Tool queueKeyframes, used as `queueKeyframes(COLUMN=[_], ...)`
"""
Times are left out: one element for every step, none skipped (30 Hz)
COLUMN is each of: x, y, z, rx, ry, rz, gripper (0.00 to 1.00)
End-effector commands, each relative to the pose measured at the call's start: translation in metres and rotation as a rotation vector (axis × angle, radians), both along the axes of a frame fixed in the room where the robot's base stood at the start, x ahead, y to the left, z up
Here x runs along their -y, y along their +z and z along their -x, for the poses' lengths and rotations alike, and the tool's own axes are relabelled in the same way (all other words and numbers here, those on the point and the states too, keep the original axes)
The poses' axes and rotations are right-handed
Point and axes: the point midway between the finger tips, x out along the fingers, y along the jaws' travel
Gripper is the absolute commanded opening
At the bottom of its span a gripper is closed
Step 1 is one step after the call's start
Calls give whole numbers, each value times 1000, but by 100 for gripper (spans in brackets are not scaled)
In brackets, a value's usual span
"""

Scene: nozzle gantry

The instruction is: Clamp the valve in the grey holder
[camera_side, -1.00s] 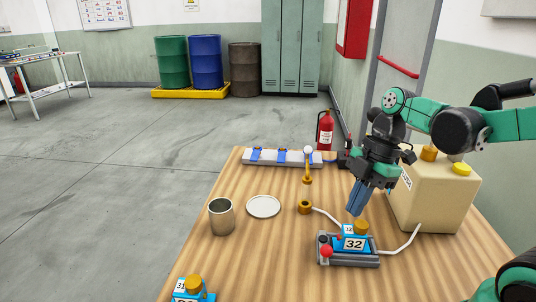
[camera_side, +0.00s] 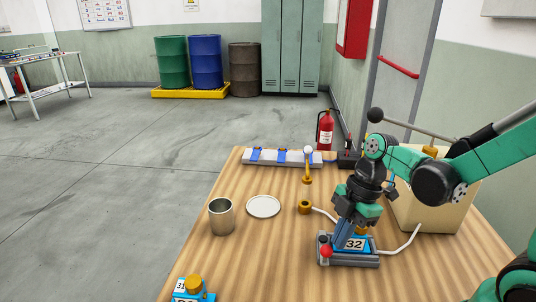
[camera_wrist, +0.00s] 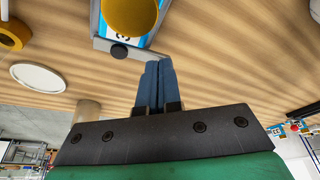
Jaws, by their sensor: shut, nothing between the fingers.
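The blue valve (camera_side: 355,244), marked 32, sits in the grey holder (camera_side: 352,262) on the wooden table. A red knob (camera_side: 327,252) is at the holder's left front corner. My gripper (camera_side: 339,245) is shut and empty, its blue fingers pointing down at the left part of the holder, in front of part of the valve. I cannot tell whether the fingertips touch anything. In the wrist view, the valve's yellow cap (camera_wrist: 130,12) and the holder's edge (camera_wrist: 101,40) lie beyond the fingertips (camera_wrist: 157,66), with a dark knob (camera_wrist: 119,52) close to them.
A second blue valve (camera_side: 192,289) stands at the front left. A metal cup (camera_side: 221,217), a white plate (camera_side: 263,206) and a yellow nozzle post (camera_side: 306,190) stand left of the holder. A beige box (camera_side: 440,205) is behind right, with a white hose running to the holder.

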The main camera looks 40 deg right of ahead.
Motion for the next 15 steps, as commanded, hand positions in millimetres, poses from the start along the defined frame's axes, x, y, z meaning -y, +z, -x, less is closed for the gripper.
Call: queueKeyframes(x=[0,0,0,0,-1,-1,-1,-2,-2,-2,-2,-3,-3,-3,-3], y=[0,0,0,0,0,0,0,0,0,0,0,0,0,0,0], z=[0,0,0,0,0,0,0,0,0,0,0,0,0,0,0], rx=[0,0,0,0,0,0,0,1,0,1,1,0,1,1,0], ry=[-1,-2,-5,-9,-14,-22,-31,-38,-46,-52,-56,-60,-64,-68,-73], rz=[0,0,0,0,0,0,0,0,0,0,0,0,0,0,0], gripper=[0,0,0,0,0,0,0,0,0,0,0,0,0,0,0])
